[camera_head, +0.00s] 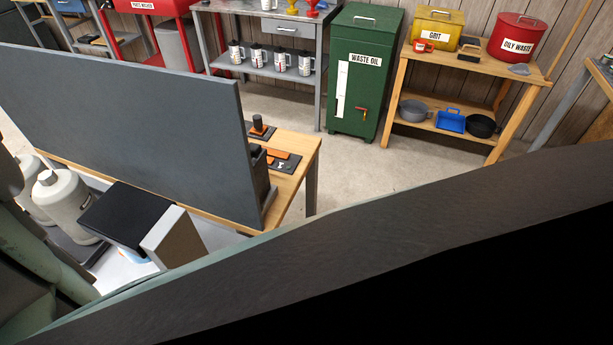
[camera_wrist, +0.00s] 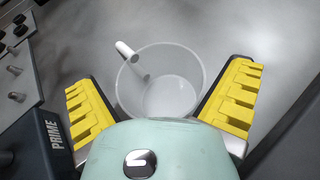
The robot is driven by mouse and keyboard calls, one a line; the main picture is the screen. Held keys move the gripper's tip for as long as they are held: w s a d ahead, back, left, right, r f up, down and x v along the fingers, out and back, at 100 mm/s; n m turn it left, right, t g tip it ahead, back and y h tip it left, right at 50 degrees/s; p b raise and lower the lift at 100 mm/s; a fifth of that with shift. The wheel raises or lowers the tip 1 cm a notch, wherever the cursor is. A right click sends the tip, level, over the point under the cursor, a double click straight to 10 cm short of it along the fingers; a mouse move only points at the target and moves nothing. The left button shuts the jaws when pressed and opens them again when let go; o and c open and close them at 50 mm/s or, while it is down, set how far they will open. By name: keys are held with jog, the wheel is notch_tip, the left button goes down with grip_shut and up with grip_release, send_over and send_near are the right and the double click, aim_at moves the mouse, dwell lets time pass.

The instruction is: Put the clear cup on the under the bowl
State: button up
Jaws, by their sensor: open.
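The clear cup (camera_wrist: 166,82) is in the wrist view, seen from above with its round rim and base visible, on a grey surface. A short white rod-like piece (camera_wrist: 126,50) shows at its upper left rim, possibly its handle. My gripper (camera_wrist: 160,88) is open, its yellow ridged fingers on either side of the cup with a gap on the left. I cannot tell whether the right finger touches it. In the head view, a round grey vessel (camera_head: 414,111), possibly a bowl, is on the wooden rack's lower shelf. The cup and gripper are not identifiable there.
A large dark grey panel (camera_head: 130,130) stands over a wooden table (camera_head: 302,160) and hides much of it. A blue bin (camera_head: 451,121) and black pan (camera_head: 482,126) share the lower shelf. A dark box marked PRIME (camera_wrist: 52,145) is left of my gripper.

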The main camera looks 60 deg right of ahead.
jog(key=shift+w, duration=0.1)
jog(key=c, duration=1.2)
jog(key=shift+r, duration=0.15)
